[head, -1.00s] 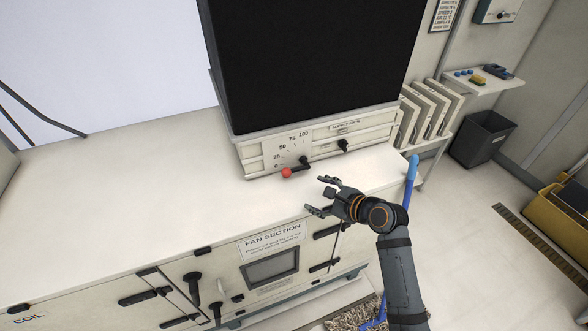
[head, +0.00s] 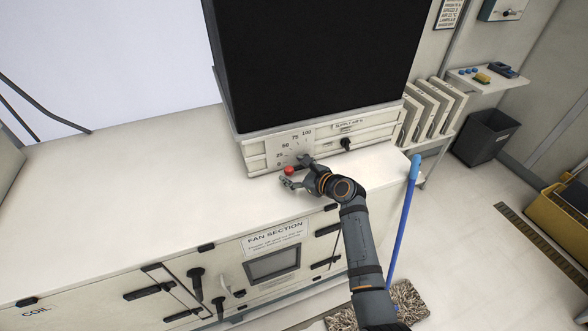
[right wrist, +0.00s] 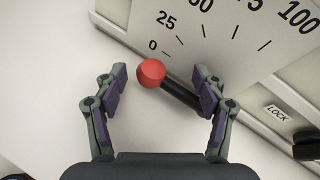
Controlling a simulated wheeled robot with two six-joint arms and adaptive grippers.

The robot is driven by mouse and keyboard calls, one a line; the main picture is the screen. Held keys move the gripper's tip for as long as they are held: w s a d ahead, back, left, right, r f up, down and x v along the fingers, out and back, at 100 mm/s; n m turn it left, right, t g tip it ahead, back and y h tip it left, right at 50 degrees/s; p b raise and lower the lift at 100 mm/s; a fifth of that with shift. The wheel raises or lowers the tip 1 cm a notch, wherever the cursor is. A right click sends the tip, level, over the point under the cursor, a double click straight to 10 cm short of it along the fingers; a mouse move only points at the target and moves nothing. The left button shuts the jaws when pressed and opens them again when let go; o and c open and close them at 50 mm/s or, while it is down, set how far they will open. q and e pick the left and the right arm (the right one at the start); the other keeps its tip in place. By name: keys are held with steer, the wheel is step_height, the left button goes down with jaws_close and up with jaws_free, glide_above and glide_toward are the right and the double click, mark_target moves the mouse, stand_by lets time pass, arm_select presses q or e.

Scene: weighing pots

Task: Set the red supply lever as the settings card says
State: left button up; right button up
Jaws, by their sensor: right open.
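The red supply lever's ball knob (head: 289,170) sits at the low end of the scale, near the 0 mark. In the right wrist view the red knob (right wrist: 151,72) lies between my open fingers, with its black arm (right wrist: 180,95) running down to the right behind the right finger. The white dial plate (right wrist: 215,35) shows 0, 25, 50 and 100. My right gripper (head: 292,182) is open around the knob; it also shows in the right wrist view (right wrist: 160,90). Contact with the knob cannot be told. The settings card (head: 448,14) may be the wall sheet at top right, cut off and unreadable. My left gripper is out of view.
A second black knob (head: 346,144) is right of the dial, by a LOCK label (right wrist: 277,114). The white cabinet top (head: 120,190) is clear on the left. A blue mop handle (head: 407,215) stands at its right end.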

steer(key=shift+f, duration=0.1)
steer(key=c, duration=1.1)
steer(key=shift+s+a, duration=0.1)
steer(key=shift+a, duration=0.05)
jaws_close()
